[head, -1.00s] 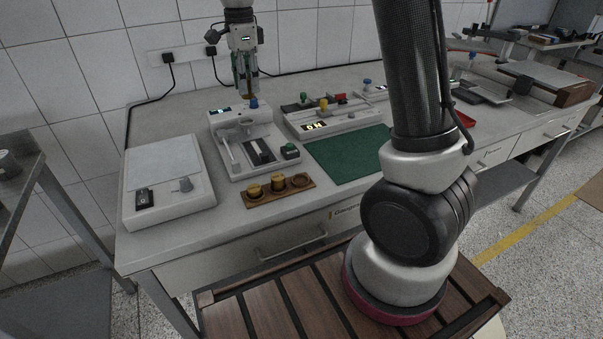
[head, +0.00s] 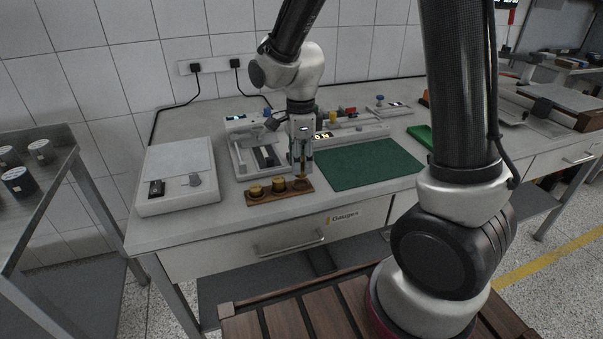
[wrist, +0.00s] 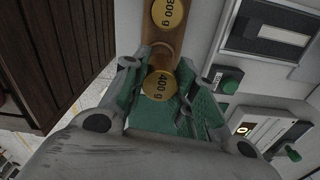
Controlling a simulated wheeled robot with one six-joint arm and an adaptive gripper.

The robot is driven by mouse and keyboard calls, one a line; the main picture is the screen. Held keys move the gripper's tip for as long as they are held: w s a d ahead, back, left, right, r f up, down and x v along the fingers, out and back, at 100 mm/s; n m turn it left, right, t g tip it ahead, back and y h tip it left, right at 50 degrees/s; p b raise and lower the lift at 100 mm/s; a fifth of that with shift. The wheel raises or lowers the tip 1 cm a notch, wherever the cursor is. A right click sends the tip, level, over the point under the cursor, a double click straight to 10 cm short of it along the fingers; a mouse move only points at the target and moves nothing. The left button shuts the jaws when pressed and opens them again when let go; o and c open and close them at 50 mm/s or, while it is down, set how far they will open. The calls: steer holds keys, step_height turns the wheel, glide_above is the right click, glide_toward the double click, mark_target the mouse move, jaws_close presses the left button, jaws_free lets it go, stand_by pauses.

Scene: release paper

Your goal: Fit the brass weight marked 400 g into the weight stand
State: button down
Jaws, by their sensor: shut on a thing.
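My gripper (head: 302,172) is shut on the brass weight marked 400 g (wrist: 160,85), which shows between the fingers in the wrist view. The gripper points down over the right end of the wooden weight stand (head: 264,199). Two other brass weights, a left one (head: 255,190) and a middle one (head: 279,184), sit in the stand. The one nearest the held weight is marked 300 g (wrist: 168,14) in the wrist view. The held weight is at the stand's end place, whose rim shows partly beside it. I cannot tell whether it is seated or just above.
A white scale (head: 178,165) stands at the left of the bench. A white device (head: 240,150) is behind the stand. A green mat (head: 365,165) lies to the right, with another device (head: 345,132) behind it. The bench front edge is close to the stand.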

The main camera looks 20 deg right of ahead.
steer(key=shift+f, duration=1.75)
steer(key=shift+f, duration=0.1)
steer(key=c, duration=1.1)
jaws_free()
